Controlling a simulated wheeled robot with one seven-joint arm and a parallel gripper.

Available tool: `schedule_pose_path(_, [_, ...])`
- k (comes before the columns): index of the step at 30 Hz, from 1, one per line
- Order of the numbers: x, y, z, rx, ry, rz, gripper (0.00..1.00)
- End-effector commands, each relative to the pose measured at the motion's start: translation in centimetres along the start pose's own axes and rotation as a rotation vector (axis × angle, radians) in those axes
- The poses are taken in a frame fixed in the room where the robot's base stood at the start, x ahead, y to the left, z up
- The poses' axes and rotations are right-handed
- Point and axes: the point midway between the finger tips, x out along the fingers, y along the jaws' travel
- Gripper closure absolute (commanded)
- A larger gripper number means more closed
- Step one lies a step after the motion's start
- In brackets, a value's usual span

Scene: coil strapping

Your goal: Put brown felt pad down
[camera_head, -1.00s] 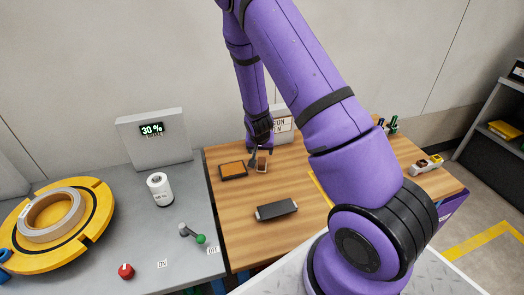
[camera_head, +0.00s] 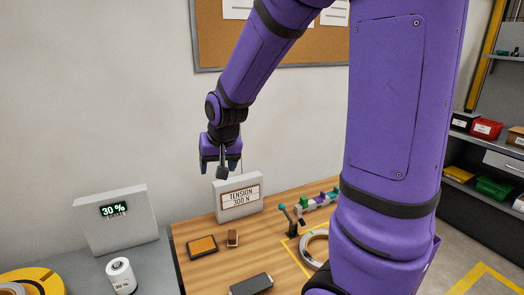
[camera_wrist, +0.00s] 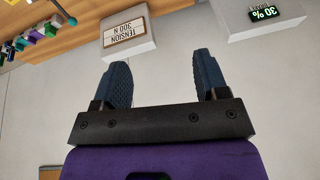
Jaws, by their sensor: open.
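A small brown block, which looks like the brown felt pad (camera_head: 232,238), lies on the wooden table, just right of a dark shallow tray (camera_head: 190,254) with an orange-brown filling. My gripper (camera_head: 221,172) is raised well above the table, in front of the wall and over the tension sign. In the wrist view my gripper (camera_wrist: 163,82) has its two dark ribbed fingers wide apart with nothing between them. The pad is out of the wrist view.
The "TENSION 300 N" sign box (camera_head: 238,197) stands at the table's back. A dark grey block (camera_head: 251,285) lies in front. A metal ring (camera_head: 315,248) sits right, inside yellow lines. A "30 %" display (camera_head: 118,218) and a white cylinder (camera_head: 121,277) stand left.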

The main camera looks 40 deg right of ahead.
Motion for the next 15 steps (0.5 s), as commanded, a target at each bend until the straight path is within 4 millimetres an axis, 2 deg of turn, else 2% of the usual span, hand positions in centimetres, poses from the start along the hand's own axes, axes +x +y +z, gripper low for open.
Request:
schedule_pose_path(1, [-2.0, -0.1, 0.6, -0.020, 0.011, -0.013, 0.33])
schedule_pose_path(6, [-7.4, -0.1, 3.2, -0.098, 0.020, -0.038, 0.33])
schedule_pose_path(15, [-15.4, 0.8, 9.4, -0.243, 0.045, -0.061, 0.33])
